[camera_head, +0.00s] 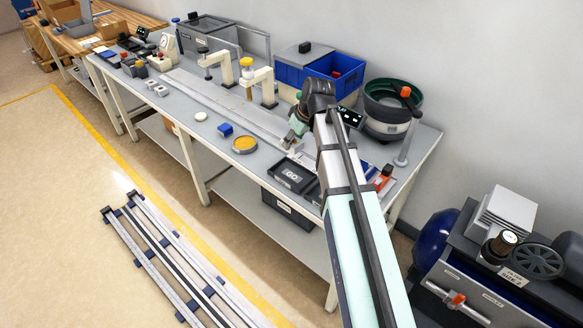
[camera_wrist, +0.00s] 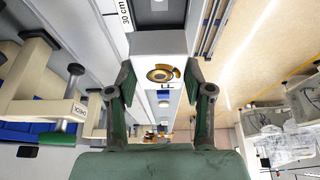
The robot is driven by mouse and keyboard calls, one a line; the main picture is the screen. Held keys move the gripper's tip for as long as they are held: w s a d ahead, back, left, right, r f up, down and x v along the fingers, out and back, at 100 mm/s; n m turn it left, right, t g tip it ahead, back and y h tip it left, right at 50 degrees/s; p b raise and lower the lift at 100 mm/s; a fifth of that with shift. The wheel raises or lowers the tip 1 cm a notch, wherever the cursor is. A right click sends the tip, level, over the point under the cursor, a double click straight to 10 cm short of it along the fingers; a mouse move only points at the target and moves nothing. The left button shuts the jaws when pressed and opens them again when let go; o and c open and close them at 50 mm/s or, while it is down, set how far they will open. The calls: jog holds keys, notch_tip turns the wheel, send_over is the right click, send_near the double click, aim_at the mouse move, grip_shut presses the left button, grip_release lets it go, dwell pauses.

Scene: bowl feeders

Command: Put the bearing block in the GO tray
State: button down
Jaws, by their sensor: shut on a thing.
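My gripper (camera_head: 291,138) is low over the bench, behind the GO tray. In the wrist view its two green fingers (camera_wrist: 159,76) stand apart and are shut on a pale block, which I take for the bearing block. The block is hard to tell from the pale bench; a small light patch (camera_head: 287,143) shows at the fingertips in the head view. A dark tray-like shape (camera_wrist: 160,11) shows at the top of the wrist view.
A yellow round dish (camera_head: 243,144), a blue block (camera_head: 225,129) and a white disc (camera_head: 200,116) lie left of the GO tray. A long rail (camera_head: 222,101) runs behind. A bowl feeder (camera_head: 389,113) and a blue bin (camera_head: 337,72) stand at the back.

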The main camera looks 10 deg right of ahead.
notch_tip(320, 180, down, 13)
jog(key=shift+p, duration=1.05)
jog(key=shift+f, duration=0.15)
jog(key=shift+c, duration=2.2)
grip_release()
jog(key=b+v, duration=0.2)
jog(key=v, duration=1)
jog(key=shift+r, duration=0.2)
